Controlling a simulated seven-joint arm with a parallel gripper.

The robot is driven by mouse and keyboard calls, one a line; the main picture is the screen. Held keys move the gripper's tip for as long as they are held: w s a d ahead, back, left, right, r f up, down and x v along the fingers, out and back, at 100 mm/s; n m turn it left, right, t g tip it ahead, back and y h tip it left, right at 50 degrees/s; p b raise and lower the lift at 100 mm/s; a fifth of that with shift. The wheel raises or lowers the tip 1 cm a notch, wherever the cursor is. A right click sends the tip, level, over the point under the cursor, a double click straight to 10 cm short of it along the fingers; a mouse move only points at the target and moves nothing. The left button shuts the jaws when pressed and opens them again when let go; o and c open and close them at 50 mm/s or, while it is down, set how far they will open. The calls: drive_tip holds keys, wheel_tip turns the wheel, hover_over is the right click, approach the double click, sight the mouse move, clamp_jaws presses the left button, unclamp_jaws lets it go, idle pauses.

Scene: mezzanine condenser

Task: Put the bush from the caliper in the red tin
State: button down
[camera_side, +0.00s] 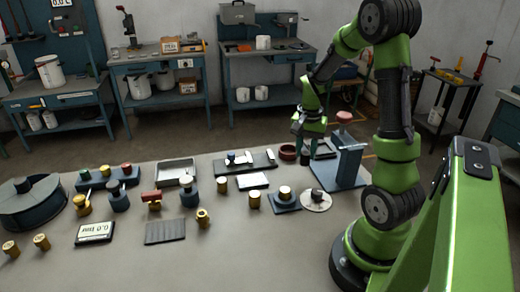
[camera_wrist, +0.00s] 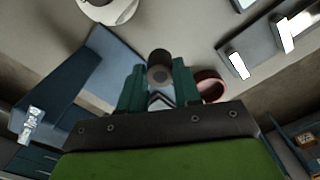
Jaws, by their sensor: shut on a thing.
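My gripper (camera_side: 306,146) points down over the far right part of the bench. It is shut on a small dark cylinder, which I take to be the bush (camera_wrist: 160,66); in the wrist view (camera_wrist: 158,84) it sits between the two green fingers. In the side view the bush (camera_side: 304,160) shows dark below the fingertips. The red tin (camera_side: 288,152) stands just left of the gripper, its open rim up. In the wrist view the tin (camera_wrist: 212,78) is right of the fingers and partly hidden. I cannot tell for certain which thing is the caliper.
A blue stand (camera_side: 349,165) with a reddish round top rises right of the gripper. A dark plate with pale pieces (camera_side: 245,165) lies left of the tin. A pale round disc (camera_side: 316,205) with a dark knob is nearer. Many small parts and a grey tray (camera_side: 176,165) cover the left.

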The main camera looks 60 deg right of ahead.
drive_tip(key=w+d, duration=0.2)
drive_tip(key=w, duration=0.1)
drive_tip(key=w+d, duration=0.3)
drive_tip(key=w+d+f, duration=0.1)
drive_tip(key=w+d, duration=0.2)
drive_tip(key=shift+w, duration=0.15)
drive_tip(key=shift+f, duration=1.8)
drive_tip(key=shift+f, duration=0.1)
drive_tip(key=c, duration=0.8)
unclamp_jaws()
